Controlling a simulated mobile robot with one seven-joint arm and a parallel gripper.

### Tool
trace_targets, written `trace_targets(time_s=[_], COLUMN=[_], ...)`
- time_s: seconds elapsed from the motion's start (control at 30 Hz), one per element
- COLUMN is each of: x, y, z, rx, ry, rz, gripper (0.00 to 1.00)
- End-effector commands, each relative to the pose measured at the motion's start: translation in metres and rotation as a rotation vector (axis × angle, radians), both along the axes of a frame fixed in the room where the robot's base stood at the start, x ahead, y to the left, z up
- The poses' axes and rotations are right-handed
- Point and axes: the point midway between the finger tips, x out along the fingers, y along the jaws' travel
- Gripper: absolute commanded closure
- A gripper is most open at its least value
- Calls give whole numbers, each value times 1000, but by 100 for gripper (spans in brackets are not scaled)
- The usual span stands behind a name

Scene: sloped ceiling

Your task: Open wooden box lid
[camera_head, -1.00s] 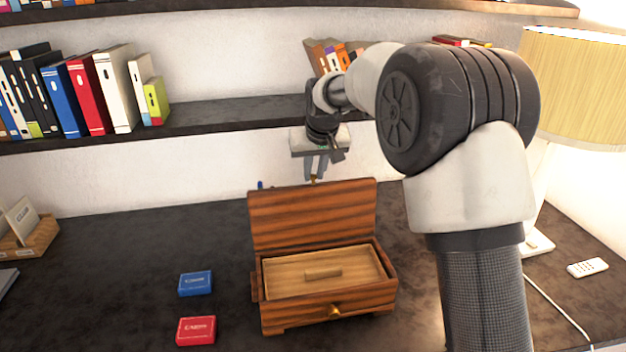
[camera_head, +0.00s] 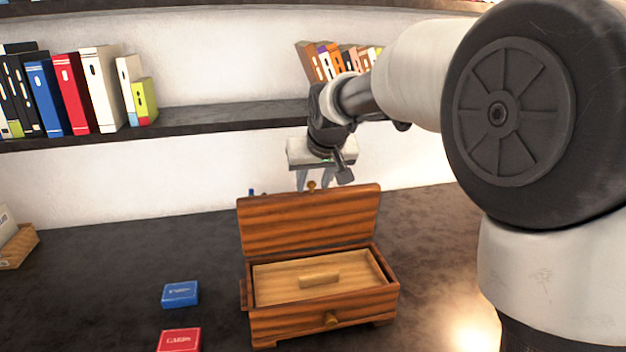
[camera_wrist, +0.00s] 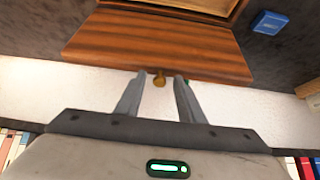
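The wooden box (camera_head: 322,318) stands on the dark desk with its lid (camera_head: 310,222) raised to about upright at the back. Inside it shows a lighter wood inner panel with a small handle (camera_head: 319,281). A brass knob (camera_head: 312,186) sits on the lid's top edge. My gripper (camera_head: 315,184) is behind and just above the lid's top edge, its fingers partly hidden by the lid. In the wrist view my gripper (camera_wrist: 157,80) has its fingers apart, with the lid's knob (camera_wrist: 159,79) between their tips and gaps on both sides. The lid (camera_wrist: 155,47) also shows there.
A blue small box (camera_head: 180,293) and a red small box (camera_head: 179,340) lie on the desk left of the wooden box. A shelf (camera_head: 220,119) with books runs along the wall behind my gripper. The desk left of the small boxes is largely clear.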

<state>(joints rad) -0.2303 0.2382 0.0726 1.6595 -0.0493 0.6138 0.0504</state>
Motion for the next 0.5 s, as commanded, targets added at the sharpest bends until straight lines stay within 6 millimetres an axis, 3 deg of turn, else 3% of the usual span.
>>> trace_targets(time_s=[0.33,0.5], x=[-1,-13], y=[0,-4], z=[5,25], rx=[2,2], ry=[-6,-9], rz=[0,0], gripper=[65,65])
